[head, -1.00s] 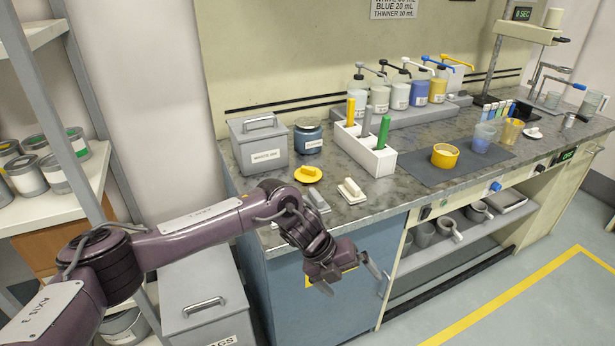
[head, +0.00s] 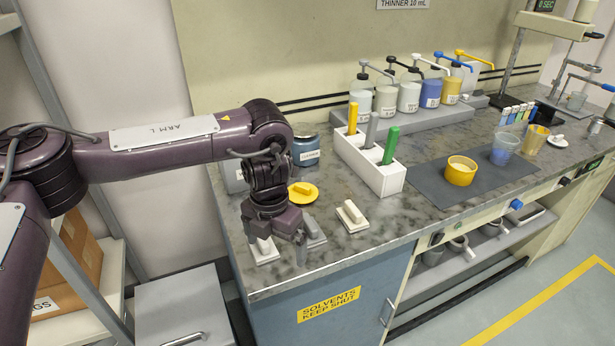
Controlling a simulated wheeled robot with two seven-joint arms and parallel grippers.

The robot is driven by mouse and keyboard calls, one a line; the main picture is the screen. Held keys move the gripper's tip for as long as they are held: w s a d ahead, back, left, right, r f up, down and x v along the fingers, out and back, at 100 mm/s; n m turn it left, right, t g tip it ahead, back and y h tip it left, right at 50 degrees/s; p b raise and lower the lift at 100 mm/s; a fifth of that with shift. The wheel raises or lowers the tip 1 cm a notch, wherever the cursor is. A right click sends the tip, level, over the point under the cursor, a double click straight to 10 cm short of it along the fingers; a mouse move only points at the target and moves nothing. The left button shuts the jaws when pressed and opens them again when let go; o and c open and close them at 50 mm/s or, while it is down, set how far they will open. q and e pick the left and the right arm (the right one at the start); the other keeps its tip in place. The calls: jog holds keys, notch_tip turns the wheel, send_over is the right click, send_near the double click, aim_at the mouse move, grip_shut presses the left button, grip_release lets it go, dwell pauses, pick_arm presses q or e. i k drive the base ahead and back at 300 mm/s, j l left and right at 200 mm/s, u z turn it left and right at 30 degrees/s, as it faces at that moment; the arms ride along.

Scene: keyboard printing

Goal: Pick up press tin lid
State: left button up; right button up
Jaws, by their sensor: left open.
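A round yellow lid (head: 303,193) with a raised grip lies flat on the stone-patterned bench top, near its left end; it looks like the press tin lid. My left gripper (head: 281,247) points down over the front left of the bench, open and empty. It is nearer the front edge than the yellow lid and apart from it. A white plate with a grip (head: 265,255) is below its left finger, and a grey plate with a grip (head: 314,233) is beside its right finger. Whether the fingers touch either is unclear. My right gripper is not in view.
A white plate with a grip (head: 351,217) lies to the right. Behind stand a blue jar (head: 306,150) and a white holder (head: 377,178) with coloured handles. A yellow cup (head: 461,171) sits on a dark mat (head: 428,185). My arm mostly hides a grey box (head: 233,180).

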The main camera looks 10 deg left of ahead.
aim_at(301, 193)
jog(key=i, duration=0.95)
